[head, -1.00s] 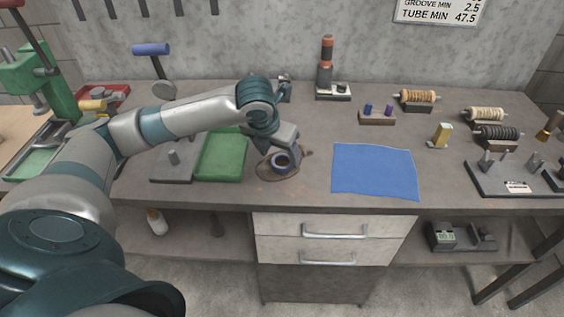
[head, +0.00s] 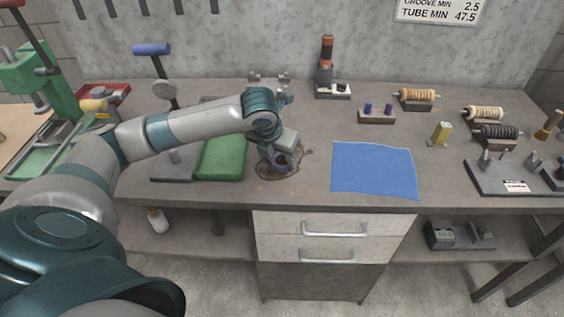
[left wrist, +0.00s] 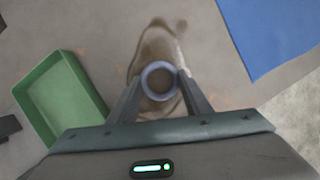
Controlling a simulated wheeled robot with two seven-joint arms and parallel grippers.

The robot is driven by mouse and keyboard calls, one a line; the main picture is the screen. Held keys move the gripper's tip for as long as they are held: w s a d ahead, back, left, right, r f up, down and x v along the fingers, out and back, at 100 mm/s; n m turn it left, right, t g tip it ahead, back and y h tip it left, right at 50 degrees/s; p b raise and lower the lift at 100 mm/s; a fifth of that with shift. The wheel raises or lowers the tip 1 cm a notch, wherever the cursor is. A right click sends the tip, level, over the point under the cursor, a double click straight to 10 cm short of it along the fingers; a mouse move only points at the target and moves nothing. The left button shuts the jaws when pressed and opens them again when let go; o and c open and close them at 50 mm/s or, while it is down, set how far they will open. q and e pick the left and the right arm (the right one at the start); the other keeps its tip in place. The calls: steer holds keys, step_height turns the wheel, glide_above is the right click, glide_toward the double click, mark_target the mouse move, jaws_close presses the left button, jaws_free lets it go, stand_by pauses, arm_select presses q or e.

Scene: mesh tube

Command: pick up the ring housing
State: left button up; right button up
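The ring housing is a small blue-grey ring (left wrist: 158,80) that stands on the bench with a dark round opening facing up. In the head view the ring housing (head: 282,162) is partly hidden by my left gripper (head: 281,158). In the left wrist view the two fingers of my left gripper (left wrist: 159,82) are apart, one on each side of the ring. The fingertips are very close to its wall; I cannot make out firm contact. My right gripper is not in view.
A brown stain (head: 296,172) marks the bench around the ring. A green tray (head: 222,158) is close on the left and a blue mat (head: 375,170) lies on the right. A grey fixture (head: 268,82) stands behind my wrist. The bench's front edge is near.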

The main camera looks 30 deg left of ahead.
arm_select(q)
steer(key=shift+r, duration=0.1)
